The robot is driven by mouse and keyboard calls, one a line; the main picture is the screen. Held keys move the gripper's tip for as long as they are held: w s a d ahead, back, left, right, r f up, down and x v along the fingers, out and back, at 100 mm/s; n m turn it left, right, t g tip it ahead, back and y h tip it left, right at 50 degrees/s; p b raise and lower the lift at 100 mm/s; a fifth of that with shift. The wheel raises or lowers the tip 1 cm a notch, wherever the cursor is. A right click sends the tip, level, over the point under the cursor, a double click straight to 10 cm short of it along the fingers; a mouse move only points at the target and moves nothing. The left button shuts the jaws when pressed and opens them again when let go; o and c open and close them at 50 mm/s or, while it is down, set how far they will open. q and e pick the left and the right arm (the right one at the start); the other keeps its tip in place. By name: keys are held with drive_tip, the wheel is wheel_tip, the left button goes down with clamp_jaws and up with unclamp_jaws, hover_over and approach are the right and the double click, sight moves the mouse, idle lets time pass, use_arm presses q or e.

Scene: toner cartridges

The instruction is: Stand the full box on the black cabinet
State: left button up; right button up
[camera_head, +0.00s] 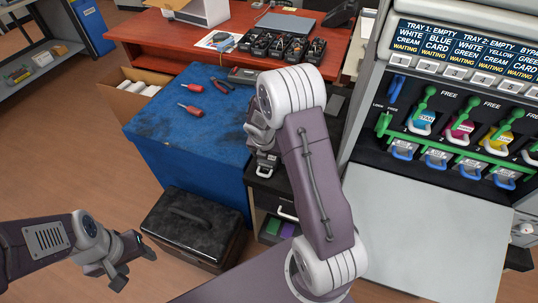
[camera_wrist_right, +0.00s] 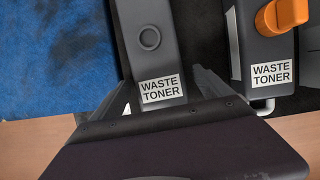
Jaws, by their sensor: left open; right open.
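Two dark grey boxes labelled WASTE TONER show in the right wrist view. One, with a round button-like mark (camera_wrist_right: 149,70), lies between the spread fingers of my right gripper (camera_wrist_right: 165,92). The other (camera_wrist_right: 265,55) has an orange cap and stands to its right. I cannot tell which is full, or whether the fingers touch the nearer box. In the head view my right gripper (camera_head: 262,150) is over the black cabinet (camera_head: 270,198), beside the blue-covered table, and my arm hides much of the cabinet top. My left gripper (camera_head: 128,264) is open and empty, low at the left.
The blue-covered table (camera_head: 160,125) holds red screwdrivers (camera_head: 191,109) and pliers. A black case (camera_head: 190,225) stands on the floor before it. A red desk (camera_head: 170,35) is behind. The printer (camera_head: 450,120) with its pale open panel (camera_head: 420,230) is at right.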

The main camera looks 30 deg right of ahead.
drive_tip(key=p+v, duration=0.4)
drive_tip(key=v, duration=0.5)
drive_tip(key=s+a+r+m+p, duration=0.25)
drive_tip(key=r+p, duration=0.35)
drive_tip(key=r, duration=0.5)
drive_tip(key=s+a+m+y, duration=0.1)
drive_tip(key=s+a+m, duration=0.2)
drive_tip(key=s+m, duration=0.4)
drive_tip(key=s+a+f+m+g+y+p, duration=0.1)
drive_tip(key=s+m, duration=0.5)
drive_tip(key=m, duration=1.1)
drive_tip(key=a+y, duration=0.1)
drive_tip(key=a, duration=0.1)
drive_tip(key=shift+s+a+g, duration=0.3)
drive_tip(key=shift+s, duration=0.05)
